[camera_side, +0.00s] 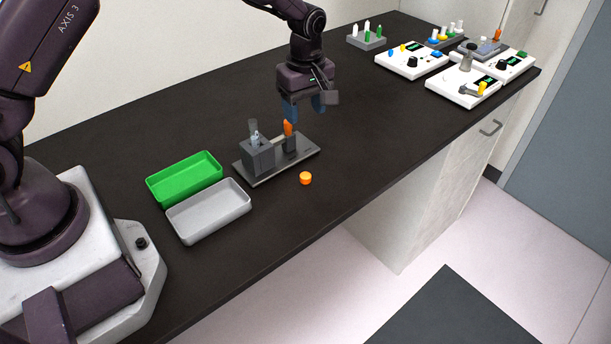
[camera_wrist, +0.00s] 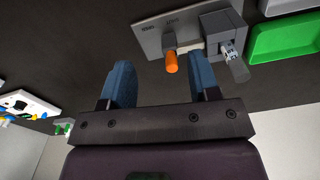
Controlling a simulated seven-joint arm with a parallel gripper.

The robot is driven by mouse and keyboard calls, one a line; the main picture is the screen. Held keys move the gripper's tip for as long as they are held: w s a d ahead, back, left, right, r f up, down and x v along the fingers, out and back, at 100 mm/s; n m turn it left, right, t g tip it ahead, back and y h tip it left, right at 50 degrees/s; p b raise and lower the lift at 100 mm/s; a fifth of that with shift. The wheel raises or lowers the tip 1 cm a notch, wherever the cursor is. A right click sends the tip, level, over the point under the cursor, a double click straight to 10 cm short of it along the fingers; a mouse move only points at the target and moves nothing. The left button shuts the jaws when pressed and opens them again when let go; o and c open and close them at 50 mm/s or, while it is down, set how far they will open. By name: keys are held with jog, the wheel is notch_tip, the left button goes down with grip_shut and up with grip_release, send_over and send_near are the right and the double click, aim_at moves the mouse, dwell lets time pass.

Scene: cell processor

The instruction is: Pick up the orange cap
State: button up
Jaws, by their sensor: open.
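A small round orange cap (camera_side: 305,178) lies on the dark bench just in front of the grey rack plate in the side view. It does not show in the wrist view. My gripper (camera_side: 304,108) has blue fingers spread apart with nothing held between them. It hangs above the bench near the back of the rack, above and behind the cap. That piece also shows in the side view (camera_side: 288,128).
The grey rack plate (camera_side: 250,180) carries a block with a clear tube (camera_side: 254,132). A green tray (camera_side: 185,178) and grey tray (camera_side: 209,211) stand left. White devices (camera_side: 411,61) and tube racks sit at the far right. The front bench edge is near the cap.

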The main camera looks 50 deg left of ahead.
send_over(306, 175)
jog(key=d, duration=0.2)
jog(key=n+y, duration=0.1)
jog(key=f, duration=0.4)
jog(key=a+f, duration=0.1)
jog(key=f, duration=0.8)
jog(key=shift+a, duration=0.4)
jog(key=c, duration=1)
